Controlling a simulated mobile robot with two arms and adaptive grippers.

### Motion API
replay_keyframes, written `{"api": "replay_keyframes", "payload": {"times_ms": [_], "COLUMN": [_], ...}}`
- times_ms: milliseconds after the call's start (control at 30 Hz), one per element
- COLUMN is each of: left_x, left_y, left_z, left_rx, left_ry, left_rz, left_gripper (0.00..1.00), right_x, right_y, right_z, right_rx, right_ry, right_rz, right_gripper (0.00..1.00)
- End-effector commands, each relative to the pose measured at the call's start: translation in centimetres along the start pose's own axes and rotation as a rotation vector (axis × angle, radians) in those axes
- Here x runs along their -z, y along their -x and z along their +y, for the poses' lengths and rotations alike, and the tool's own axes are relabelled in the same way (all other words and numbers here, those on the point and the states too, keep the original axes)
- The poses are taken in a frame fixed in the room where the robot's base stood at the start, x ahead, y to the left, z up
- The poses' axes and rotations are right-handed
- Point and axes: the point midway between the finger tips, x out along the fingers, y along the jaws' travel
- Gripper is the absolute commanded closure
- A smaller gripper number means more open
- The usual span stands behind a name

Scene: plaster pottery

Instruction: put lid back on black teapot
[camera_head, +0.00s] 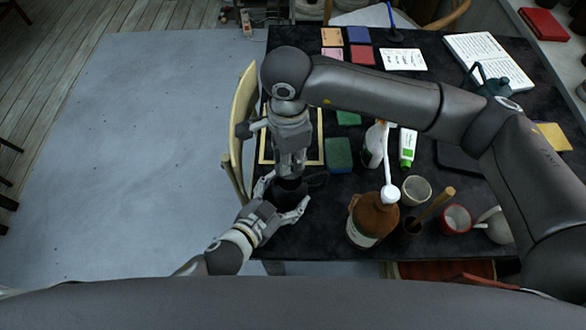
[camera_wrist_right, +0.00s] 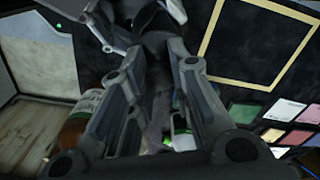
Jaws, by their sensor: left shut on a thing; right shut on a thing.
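The black teapot (camera_head: 290,190) is at the table's left edge, and its dark body is partly covered by my grippers. My left gripper (camera_head: 283,196) comes from below and is shut around the teapot, with a finger on either side. My right gripper (camera_head: 290,170) points down from directly above the teapot and is shut on a small dark thing, apparently the lid. In the right wrist view, dark pottery (camera_wrist_right: 158,42) shows at the fingertips of my right gripper (camera_wrist_right: 154,58). The lid's outline cannot be told from the teapot, nor whether they touch.
My right arm spans the table.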

Motion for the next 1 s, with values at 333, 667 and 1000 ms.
{"api": "replay_keyframes", "payload": {"times_ms": [333,667,1000], "left_x": [-0.1,-0.1,-0.1], "left_y": [0.0,0.0,0.0], "left_z": [0.1,0.1,0.1], "left_rx": [-0.001,-0.001,-0.001], "left_ry": [0.000,0.000,0.000], "left_rz": [-0.001,-0.001,-0.001], "left_gripper": [0.68,0.68,0.68], "right_x": [0.0,0.0,0.0], "right_y": [-3.0,-3.0,-4.2], "right_z": [0.0,0.0,0.1], "right_rx": [0.004,0.004,0.003], "right_ry": [0.000,0.000,0.000], "right_rz": [-0.001,-0.001,-0.001], "right_gripper": [1.00,1.00,1.00]}}
